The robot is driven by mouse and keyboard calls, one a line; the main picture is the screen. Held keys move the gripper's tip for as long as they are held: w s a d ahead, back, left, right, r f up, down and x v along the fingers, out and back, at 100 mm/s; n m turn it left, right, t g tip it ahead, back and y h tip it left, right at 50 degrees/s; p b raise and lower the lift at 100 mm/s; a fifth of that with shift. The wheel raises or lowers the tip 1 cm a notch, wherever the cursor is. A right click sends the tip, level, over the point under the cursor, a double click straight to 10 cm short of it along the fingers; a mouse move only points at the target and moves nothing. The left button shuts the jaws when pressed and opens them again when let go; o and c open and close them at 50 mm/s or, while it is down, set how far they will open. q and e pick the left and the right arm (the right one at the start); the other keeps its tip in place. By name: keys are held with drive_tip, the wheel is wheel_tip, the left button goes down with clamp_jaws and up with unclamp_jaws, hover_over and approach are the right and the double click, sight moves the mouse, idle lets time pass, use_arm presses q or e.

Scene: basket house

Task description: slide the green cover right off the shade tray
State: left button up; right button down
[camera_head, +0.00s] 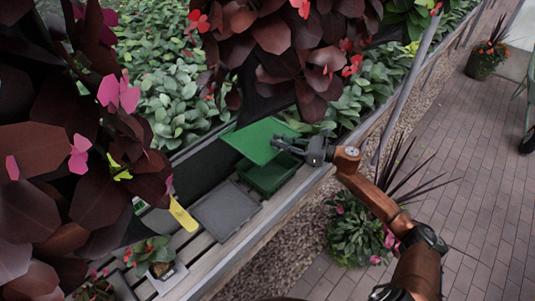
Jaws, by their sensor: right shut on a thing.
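The green cover (252,139) is a flat green panel at the middle of the head view. It lies over the far left part of a green tray (268,179), which I take to be the shade tray. The near part of the tray is uncovered and shows its green inside. My right gripper (283,147) comes in from the right and is shut on the cover's right edge, above the tray. The fingertips are small and dark here, so the exact grip is hard to see. My left gripper is not in view.
A dark grey flat panel (226,211) lies on the slatted bench (215,252), left of the tray. A yellow object (182,214) and a small potted plant (155,258) are further left. Dark red foliage (60,190) hangs close at the left and top.

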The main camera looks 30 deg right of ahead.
drive_tip(key=shift+w+d+b, duration=0.3)
drive_tip(key=shift+d, duration=0.4)
drive_tip(key=c, duration=1.8)
unclamp_jaws()
drive_tip(key=shift+s+d, duration=0.1)
drive_tip(key=v, duration=1.1)
drive_tip(key=shift+s+d, duration=0.25)
drive_tip(key=shift+d, duration=0.1)
